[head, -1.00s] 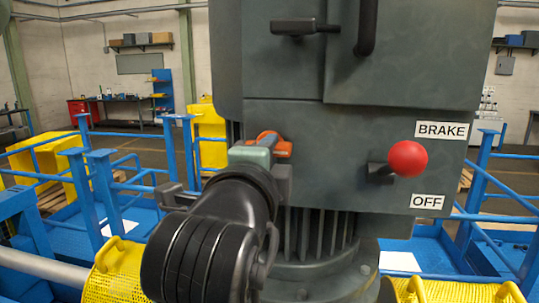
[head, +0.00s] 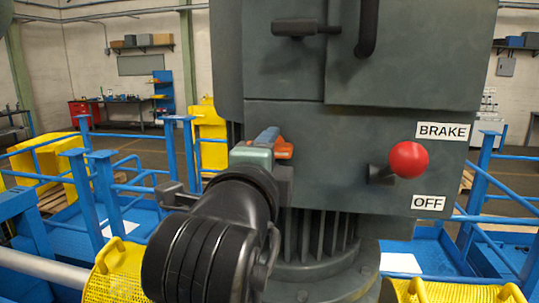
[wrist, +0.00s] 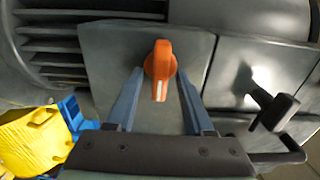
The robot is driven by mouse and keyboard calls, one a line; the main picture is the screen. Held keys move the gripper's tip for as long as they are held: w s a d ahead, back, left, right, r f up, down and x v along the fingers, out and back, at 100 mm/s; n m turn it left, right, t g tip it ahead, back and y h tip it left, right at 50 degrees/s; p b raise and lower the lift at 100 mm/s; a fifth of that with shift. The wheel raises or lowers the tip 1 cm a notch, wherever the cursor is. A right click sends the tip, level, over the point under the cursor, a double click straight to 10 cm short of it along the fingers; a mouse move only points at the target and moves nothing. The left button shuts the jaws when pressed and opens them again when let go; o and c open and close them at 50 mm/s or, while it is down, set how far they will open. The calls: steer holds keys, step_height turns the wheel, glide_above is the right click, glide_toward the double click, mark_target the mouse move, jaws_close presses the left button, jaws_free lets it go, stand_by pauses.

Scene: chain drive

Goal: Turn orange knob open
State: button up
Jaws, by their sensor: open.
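The orange knob (wrist: 160,68) is on a grey panel in the wrist view, with its white mark toward the bottom of the picture. My gripper (wrist: 160,76) is open, with one blue-grey finger on each side of the knob. Gaps show between the fingers and the knob's lower part; contact near the tips cannot be told. In the head view, the knob (head: 285,150) shows only in part behind my gripper (head: 274,142), at the left of the grey machine (head: 320,165).
A red ball-ended brake lever (head: 407,159) stands out at the right, between BRAKE and OFF labels. A dark handle (head: 305,27) is above. In the wrist view, a black handle (wrist: 273,110) stands out right of my fingers. Blue railings (head: 75,190) are at the left.

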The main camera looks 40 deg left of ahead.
steer(key=b+v, duration=0.8)
steer(key=v, duration=0.5)
steer(key=shift+b, duration=0.3)
steer(key=shift+w, duration=0.1)
